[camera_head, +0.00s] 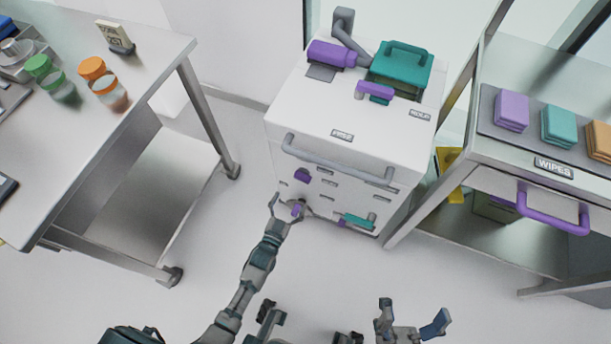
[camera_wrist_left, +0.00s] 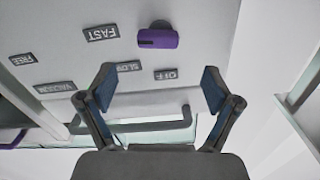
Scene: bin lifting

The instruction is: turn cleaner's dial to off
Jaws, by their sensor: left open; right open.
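The white cleaner (camera_head: 340,103) stands at the middle, with printed labels on its front. The SLOW label (camera_wrist_left: 124,74) and OFF label (camera_wrist_left: 166,75) are nearby. My left gripper (camera_head: 291,203) is open at the dial; in the wrist view its fingers are spread and the dial lies beyond them, apparently ungripped. My right gripper (camera_head: 412,318) is open and empty, low in the head view.
A grey handle bar (camera_head: 335,163) crosses the cleaner's upper front. A teal lever (camera_head: 358,221) sits right of the dial. A metal table (camera_head: 130,130) stands left, and a cart with a purple handle (camera_head: 553,217) stands right. Floor is clear before the cleaner.

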